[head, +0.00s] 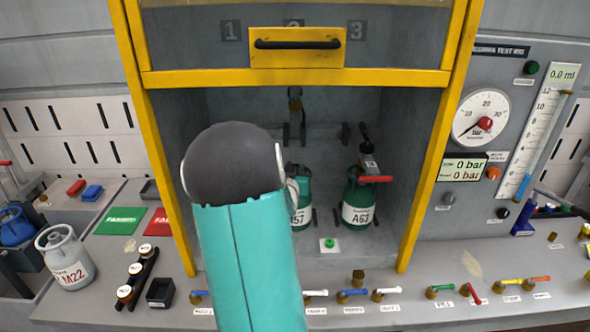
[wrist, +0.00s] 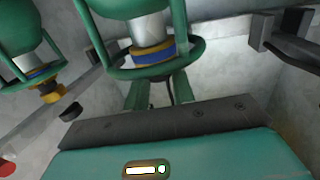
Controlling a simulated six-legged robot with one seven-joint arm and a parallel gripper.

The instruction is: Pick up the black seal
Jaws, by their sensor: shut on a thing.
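In the wrist view, the two green fingers of my gripper (wrist: 160,96) stand close together. A thin dark piece (wrist: 170,88) shows between them, which looks like the black seal, though most of it is hidden. Just beyond the fingers is a green cylinder guard ring with a valve neck (wrist: 150,52) banded blue and gold. In the head view, my arm covers my gripper and part of the green cylinder marked 57 (head: 301,217). The green cylinder A63 (head: 358,212) stands to its right in the cabinet.
The yellow cabinet frame (head: 428,150) and raised yellow-framed door (head: 296,76) bound the bay. Wall brackets (wrist: 262,35) are near my gripper. Coloured valves line the front ledge.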

